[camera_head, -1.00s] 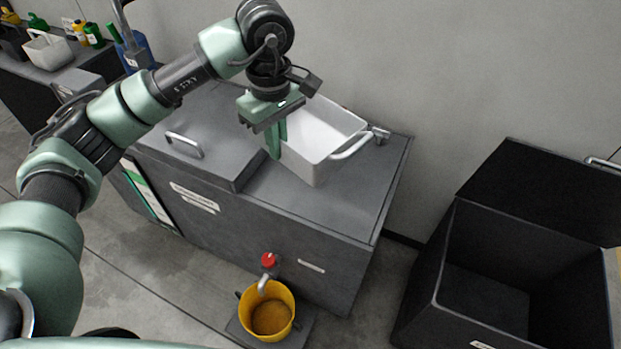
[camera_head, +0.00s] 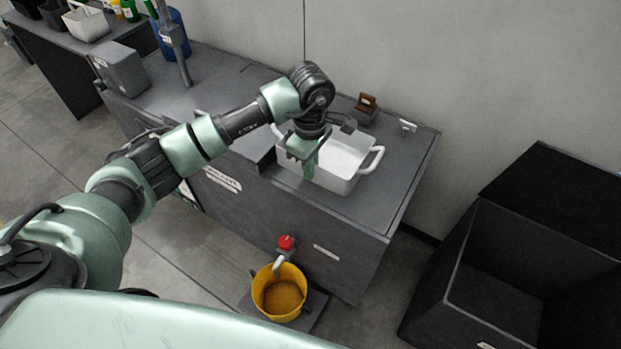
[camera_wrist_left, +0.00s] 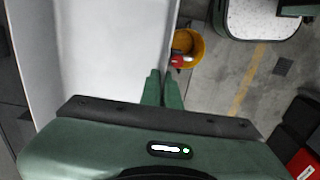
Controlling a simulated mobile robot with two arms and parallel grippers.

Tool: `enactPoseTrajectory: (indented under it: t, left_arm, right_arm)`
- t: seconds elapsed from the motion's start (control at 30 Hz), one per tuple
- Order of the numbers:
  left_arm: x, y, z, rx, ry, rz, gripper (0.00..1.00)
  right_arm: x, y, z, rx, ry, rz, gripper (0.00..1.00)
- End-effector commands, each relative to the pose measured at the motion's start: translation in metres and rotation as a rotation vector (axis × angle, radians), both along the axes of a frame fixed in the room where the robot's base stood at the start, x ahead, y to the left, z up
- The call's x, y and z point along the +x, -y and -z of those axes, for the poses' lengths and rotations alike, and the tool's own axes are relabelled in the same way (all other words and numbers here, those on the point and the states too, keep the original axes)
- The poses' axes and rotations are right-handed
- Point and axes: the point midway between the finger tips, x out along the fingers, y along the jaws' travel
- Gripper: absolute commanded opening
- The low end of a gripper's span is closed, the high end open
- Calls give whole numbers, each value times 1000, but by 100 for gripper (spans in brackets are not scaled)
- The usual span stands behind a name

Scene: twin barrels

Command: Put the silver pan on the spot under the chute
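A pale, nearly white rectangular pan (camera_head: 345,157) with rounded end handles is over the grey cabinet top; I take it to be the silver pan. I cannot tell whether it rests on the top or hangs just above it. My left gripper (camera_head: 306,166) points down at its near left wall. In the left wrist view, the fingers (camera_wrist_left: 163,90) are close together on either side of the rim of the pan (camera_wrist_left: 95,60), shut on it. I cannot clearly identify a chute or a marked spot. My right gripper is not in view.
A yellow bucket (camera_head: 270,280) with brown contents stands on a dark plate (camera_head: 318,308) under a red-handled tap (camera_head: 286,243). An open black bin (camera_head: 455,275) stands right. A brown block (camera_head: 367,104) and small bracket (camera_head: 407,126) are behind the pan. A post (camera_head: 180,60) rises at left.

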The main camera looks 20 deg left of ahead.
Motion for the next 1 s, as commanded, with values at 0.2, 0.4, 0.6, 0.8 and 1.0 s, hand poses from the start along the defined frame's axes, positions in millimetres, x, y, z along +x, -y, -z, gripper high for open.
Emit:
enactPoseTrajectory:
  t: [0.2, 0.4, 0.6, 0.8, 1.0]
  left_arm:
    - [1, 0, 13, -2, 4, 1, 0]
    - [0, 1, 38, -3, -2, 0, 0]
    - [1, 0, 53, -2, 5, 1, 0]
    - [1, 0, 54, -2, 5, 1, 0]
    - [0, 0, 58, 0, 1, 1, 22]
  right_arm:
    - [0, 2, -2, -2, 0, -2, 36]
    - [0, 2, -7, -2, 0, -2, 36]
    - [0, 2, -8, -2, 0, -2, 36]
    - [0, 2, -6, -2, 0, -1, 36]
    - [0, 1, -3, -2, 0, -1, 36]
